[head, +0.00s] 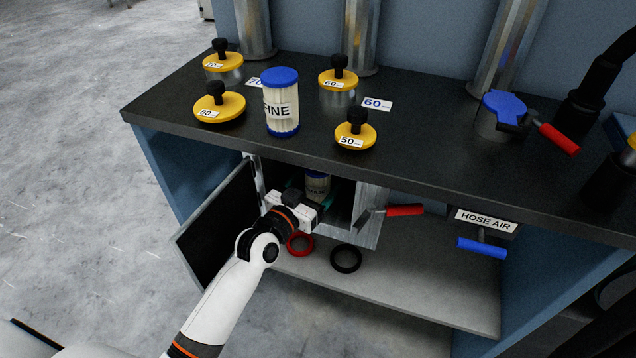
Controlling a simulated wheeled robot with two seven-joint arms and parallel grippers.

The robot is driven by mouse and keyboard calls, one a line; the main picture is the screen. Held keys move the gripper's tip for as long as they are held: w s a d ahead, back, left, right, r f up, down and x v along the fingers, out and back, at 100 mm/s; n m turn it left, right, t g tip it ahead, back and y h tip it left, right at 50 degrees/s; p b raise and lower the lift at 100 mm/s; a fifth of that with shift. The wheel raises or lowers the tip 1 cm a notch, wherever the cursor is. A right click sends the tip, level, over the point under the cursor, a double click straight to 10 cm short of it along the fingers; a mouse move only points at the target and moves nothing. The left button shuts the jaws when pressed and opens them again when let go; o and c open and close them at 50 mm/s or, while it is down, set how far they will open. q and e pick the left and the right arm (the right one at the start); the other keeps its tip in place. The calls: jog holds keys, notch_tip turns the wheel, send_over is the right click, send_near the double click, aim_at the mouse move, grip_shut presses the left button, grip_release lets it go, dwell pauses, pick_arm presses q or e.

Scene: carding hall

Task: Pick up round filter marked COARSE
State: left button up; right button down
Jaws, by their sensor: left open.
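A round filter (317,184) with a blue cap and pale pleated body stands inside the open cabinet under the bench. Its lower part is hidden by my gripper, and no marking on it can be read. My left gripper (309,193) is open at the cabinet mouth, just in front of this filter, with its fingers pointing inward. I cannot tell whether the fingers are on either side of the filter. Another round filter (282,110), marked FINE, with blue ends, stands upright on the bench top. My right gripper is not in view.
The cabinet door (222,226) hangs open at the left. A red ring (300,256) and a black ring (346,270) lie on the lower shelf (420,300). Red (405,210) and blue (482,247) handles stick out under the bench top. Yellow-capped plugs (355,140) stand above.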

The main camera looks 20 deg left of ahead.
pick_arm(q)
jog(key=shift+x, duration=1.45)
jog(key=c, duration=1.1)
jog(key=shift+r, duration=0.1)
